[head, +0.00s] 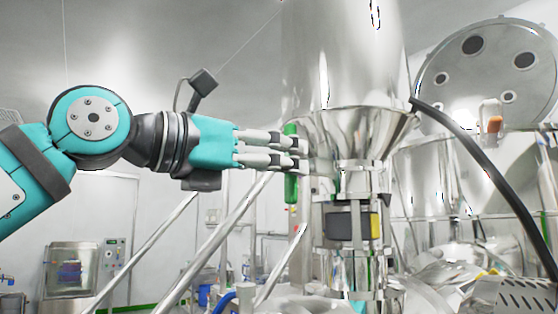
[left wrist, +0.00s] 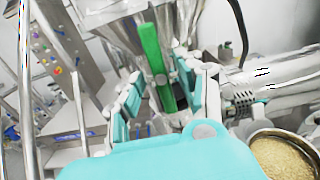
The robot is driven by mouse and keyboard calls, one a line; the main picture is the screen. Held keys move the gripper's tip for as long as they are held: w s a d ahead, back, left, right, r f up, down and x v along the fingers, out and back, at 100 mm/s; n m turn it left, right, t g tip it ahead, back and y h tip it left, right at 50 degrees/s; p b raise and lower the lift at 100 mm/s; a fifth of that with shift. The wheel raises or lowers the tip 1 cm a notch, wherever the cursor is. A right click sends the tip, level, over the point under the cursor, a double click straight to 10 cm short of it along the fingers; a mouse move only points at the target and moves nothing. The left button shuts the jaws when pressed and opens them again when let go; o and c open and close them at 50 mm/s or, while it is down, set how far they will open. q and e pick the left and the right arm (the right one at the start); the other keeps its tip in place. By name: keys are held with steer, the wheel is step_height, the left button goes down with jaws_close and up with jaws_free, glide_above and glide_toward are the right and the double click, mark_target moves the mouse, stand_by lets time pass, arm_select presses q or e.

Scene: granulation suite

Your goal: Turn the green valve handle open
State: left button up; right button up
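The green valve handle (head: 291,188) is a long upright bar beside the steel outlet under the large hopper in the head view. My left gripper (head: 303,152) reaches in from the left at its height, and its fingers cover the handle's middle. In the left wrist view the green handle (left wrist: 150,52) runs down between the two spread fingers of my left gripper (left wrist: 158,68). A gap shows on each side of it, so the gripper looks open around the handle and not clamped. Whether a finger touches it I cannot tell. My right gripper is in neither view.
The steel hopper (head: 340,60) and its outlet column (head: 350,265) stand just right of the gripper. A black hose (head: 480,160) curves down at the right. An open bowl of pale granules (left wrist: 282,158) is at the lower right of the wrist view.

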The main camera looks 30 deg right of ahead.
arm_select(q)
steer(key=s+a, duration=0.1)
steer(key=a, duration=1.1)
steer(key=shift+f, duration=0.1)
stand_by(0.4)
